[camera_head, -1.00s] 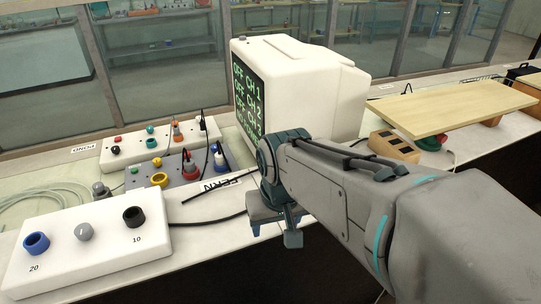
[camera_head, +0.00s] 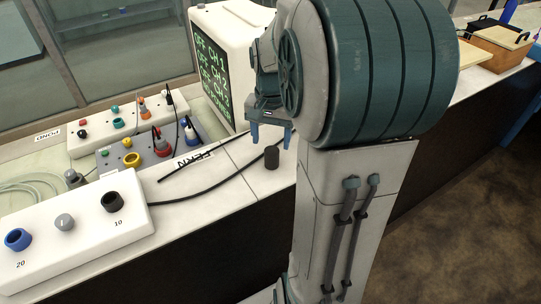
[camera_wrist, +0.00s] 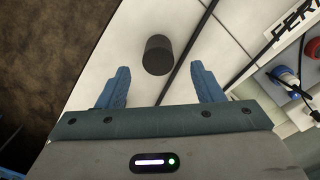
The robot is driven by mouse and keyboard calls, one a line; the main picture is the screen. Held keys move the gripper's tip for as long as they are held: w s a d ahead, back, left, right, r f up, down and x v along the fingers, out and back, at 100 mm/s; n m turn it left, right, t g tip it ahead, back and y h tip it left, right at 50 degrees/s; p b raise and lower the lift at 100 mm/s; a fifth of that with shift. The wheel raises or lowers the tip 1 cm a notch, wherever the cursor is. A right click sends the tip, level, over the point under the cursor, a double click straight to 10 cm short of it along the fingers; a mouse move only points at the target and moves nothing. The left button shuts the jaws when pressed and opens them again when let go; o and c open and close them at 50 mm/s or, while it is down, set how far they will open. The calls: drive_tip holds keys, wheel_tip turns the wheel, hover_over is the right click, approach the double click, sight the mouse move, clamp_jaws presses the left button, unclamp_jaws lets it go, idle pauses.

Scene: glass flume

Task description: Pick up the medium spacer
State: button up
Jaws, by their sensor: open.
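A short dark grey cylinder (camera_head: 272,157) stands upright on the white counter near its front edge. It is the likely medium spacer, though no label on it shows. My gripper (camera_head: 271,138) is open and empty, just above the cylinder, fingers pointing down. In the wrist view the cylinder (camera_wrist: 158,55) lies between and a little beyond the two blue fingertips (camera_wrist: 160,72), apart from both. A white block (camera_head: 70,245) marked 20 and 10 holds a blue ring (camera_head: 18,239), a grey piece (camera_head: 65,222) and a black ring (camera_head: 112,202).
A black cable (camera_head: 215,185) runs along the counter close to the cylinder. A grey box (camera_head: 130,160) with coloured plugs and a white monitor (camera_head: 225,30) stand behind. The counter's front drops to a dark panel (camera_head: 215,250). Bare counter (camera_head: 225,195) lies left of the cylinder.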

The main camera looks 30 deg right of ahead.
sight(272, 151)
drive_tip(key=shift+s+f, duration=0.1)
drive_tip(key=shift+f, duration=3.35)
drive_tip(key=c, duration=1.1)
